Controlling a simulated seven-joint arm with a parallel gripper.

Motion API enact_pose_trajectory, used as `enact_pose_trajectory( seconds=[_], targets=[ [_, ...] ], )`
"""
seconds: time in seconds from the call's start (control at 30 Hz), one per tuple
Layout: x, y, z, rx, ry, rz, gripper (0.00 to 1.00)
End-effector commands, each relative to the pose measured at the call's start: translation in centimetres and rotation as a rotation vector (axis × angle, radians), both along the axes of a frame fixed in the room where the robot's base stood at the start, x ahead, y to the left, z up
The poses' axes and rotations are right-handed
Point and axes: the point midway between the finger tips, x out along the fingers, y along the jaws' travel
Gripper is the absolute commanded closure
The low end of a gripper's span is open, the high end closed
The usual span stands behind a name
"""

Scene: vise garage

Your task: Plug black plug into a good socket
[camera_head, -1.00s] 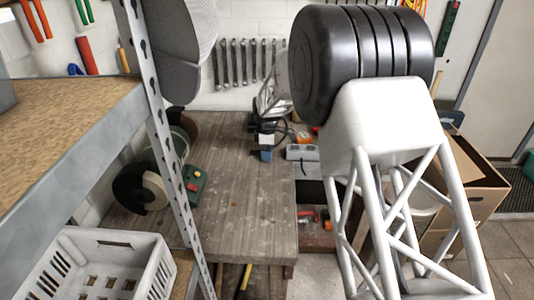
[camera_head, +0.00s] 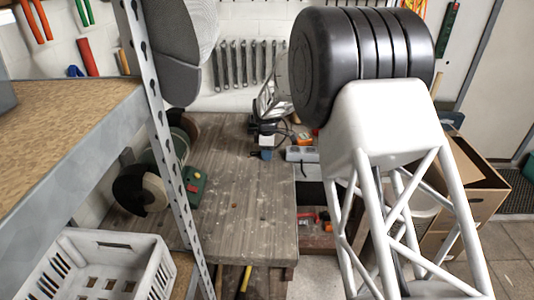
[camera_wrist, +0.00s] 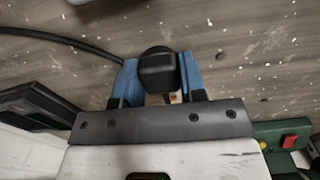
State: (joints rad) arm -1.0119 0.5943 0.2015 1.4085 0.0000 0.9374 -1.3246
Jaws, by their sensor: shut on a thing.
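The black plug (camera_wrist: 158,72) sits between the blue fingers of my gripper (camera_wrist: 158,82) in the wrist view, shut on it from both sides. Its black cable (camera_wrist: 85,45) runs off to the upper left. In the head view my gripper (camera_head: 267,154) is small and low over the back right part of the wooden bench, and the plug is hard to make out there. A grey socket strip (camera_head: 301,154) lies just right of my gripper. I cannot tell which of its sockets are good. The plug appears apart from the strip.
A green grinder (camera_head: 195,185) with a red button stands on the bench (camera_head: 240,205) at left. A metal shelf post (camera_head: 168,150) and white crate (camera_head: 105,265) stand nearer. An orange object (camera_head: 305,141) lies behind the strip. The bench middle is clear.

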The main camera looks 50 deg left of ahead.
Motion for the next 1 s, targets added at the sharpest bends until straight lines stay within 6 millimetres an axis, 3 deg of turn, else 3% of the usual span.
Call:
enact_pose_trajectory(
  seconds=[0.23, 0.43, 1.0],
  targets=[
    [0.0, 0.0, 1.4, 0.001, -0.001, 0.0, 0.83],
    [0.0, 0.0, 3.7, 0.001, -0.001, 0.0, 0.83],
    [-4.3, -6.5, 4.3, 0.0, 0.0, 0.0, 0.83]
  ],
)
